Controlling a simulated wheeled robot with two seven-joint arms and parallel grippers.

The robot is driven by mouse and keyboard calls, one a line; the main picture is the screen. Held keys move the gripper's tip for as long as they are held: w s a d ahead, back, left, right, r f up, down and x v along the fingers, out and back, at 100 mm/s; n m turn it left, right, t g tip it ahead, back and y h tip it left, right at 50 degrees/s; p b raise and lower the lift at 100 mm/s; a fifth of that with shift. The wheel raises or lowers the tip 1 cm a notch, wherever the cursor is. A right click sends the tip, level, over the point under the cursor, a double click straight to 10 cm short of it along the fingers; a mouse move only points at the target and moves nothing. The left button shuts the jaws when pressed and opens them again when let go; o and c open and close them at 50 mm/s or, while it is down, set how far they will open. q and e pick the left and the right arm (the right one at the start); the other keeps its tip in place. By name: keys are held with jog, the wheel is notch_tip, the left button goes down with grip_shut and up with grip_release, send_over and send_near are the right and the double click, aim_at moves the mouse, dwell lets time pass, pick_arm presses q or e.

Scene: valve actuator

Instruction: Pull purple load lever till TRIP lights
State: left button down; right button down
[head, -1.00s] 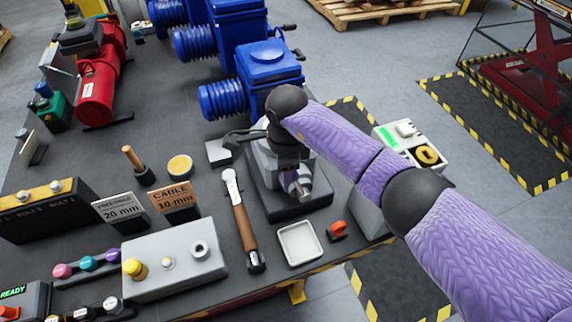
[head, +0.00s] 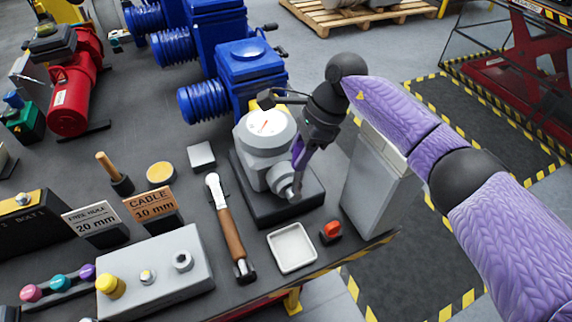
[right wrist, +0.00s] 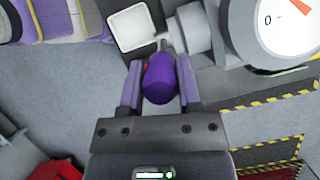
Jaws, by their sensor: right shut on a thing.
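The grey valve actuator (head: 268,155) stands on a dark base on the table, with a white dial (head: 266,122) on top. In the right wrist view, the purple lever's rounded knob (right wrist: 160,80) sits between the two fingers of my right gripper (right wrist: 160,88), which is shut on it. Beyond the knob a metal shaft runs to the actuator's grey body. In the head view my right gripper (head: 304,152) is at the actuator's right side, seen edge-on, so the knob is hard to separate from the fingers. No TRIP light is legible. My left gripper is not in view.
A square white tray (head: 292,248) and a red-orange switch (head: 331,232) are near the table's front edge.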

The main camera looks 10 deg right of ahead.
jog(key=d+b, duration=0.1)
jog(key=d+y+b, duration=0.1)
jog(key=b, duration=0.1)
jog(key=w+y+b, duration=0.1)
jog(key=shift+d+f+g, duration=0.25)
jog(key=shift+d+g, duration=0.15)
jog(key=shift+c, duration=1.5)
grip_release()
jog(key=v, duration=1)
jog(key=shift+b, duration=0.4)
jog(key=shift+s+d+f, duration=0.1)
